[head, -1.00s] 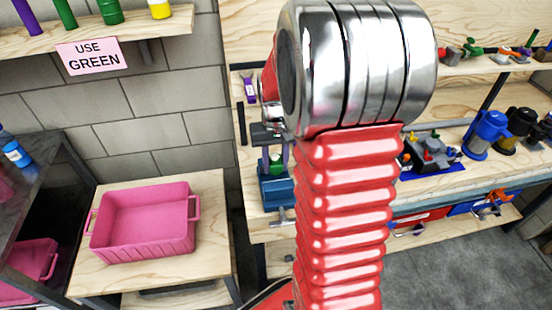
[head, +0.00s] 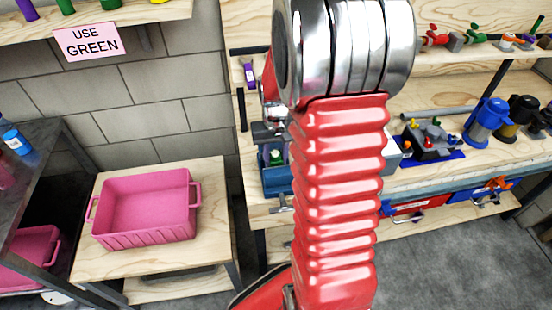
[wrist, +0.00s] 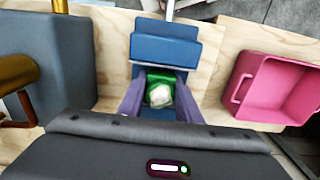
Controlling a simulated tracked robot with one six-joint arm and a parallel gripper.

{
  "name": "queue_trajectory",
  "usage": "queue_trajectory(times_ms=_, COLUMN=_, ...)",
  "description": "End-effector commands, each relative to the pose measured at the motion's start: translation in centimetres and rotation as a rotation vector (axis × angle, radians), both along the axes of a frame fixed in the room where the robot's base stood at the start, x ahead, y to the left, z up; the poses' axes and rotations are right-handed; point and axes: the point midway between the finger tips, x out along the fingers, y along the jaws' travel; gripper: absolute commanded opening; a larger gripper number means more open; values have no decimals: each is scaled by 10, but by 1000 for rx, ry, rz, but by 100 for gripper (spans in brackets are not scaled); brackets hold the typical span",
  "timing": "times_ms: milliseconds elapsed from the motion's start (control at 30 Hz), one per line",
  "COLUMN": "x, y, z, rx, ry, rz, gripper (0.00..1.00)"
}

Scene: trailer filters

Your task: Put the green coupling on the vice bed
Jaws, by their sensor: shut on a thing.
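The green coupling (wrist: 163,78), with a whitish round part facing up, is between the purple fingers of my gripper (wrist: 160,97) in the wrist view. The fingers are shut on it. The blue vice (wrist: 163,50) surrounds this spot, with a jaw block on the far side and blue also showing below the coupling. In the head view the vice (head: 277,181) stands at the bench's left end, and a bit of the green coupling (head: 276,157) shows just above it. My arm hides the vice's right side. I cannot tell whether the coupling touches the bed.
A pink bin (head: 145,208) stands on a low wooden table at left. A sign reading "USE GREEN" (head: 87,42) hangs from the shelf. A grey-blue block with a brass pipe (wrist: 70,55) is left of the gripper. Blue and black pots (head: 487,120) stand farther right.

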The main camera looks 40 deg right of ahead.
Motion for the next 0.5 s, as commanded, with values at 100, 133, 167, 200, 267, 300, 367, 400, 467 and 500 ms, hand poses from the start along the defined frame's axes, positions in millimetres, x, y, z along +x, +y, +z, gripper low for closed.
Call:
queue_trajectory(times_ms=100, x=0, y=0, z=-1, rx=0, ry=0, rz=0, gripper=5)
queue_trajectory(times_ms=133, x=0, y=0, z=-1, rx=0, ry=0, rz=0, gripper=5)
queue_trajectory(times_ms=167, x=0, y=0, z=-2, rx=0, ry=0, rz=0, gripper=5)
queue_trajectory(times_ms=200, x=0, y=0, z=-2, rx=0, ry=0, rz=0, gripper=5)
queue_trajectory(times_ms=267, x=0, y=0, z=-3, rx=0, ry=1, rz=0, gripper=5)
queue_trajectory(times_ms=300, x=0, y=0, z=-4, rx=0, ry=1, rz=-1, gripper=5)
queue_trajectory(times_ms=367, x=0, y=0, z=-4, rx=0, ry=0, rz=-1, gripper=5)
queue_trajectory(times_ms=400, x=0, y=0, z=-5, rx=0, ry=0, rz=-1, gripper=5)
queue_trajectory(times_ms=467, x=0, y=0, z=-6, rx=0, ry=0, rz=-1, gripper=5)
queue_trajectory(times_ms=500, x=0, y=0, z=-6, rx=0, ry=0, rz=-1, gripper=5)
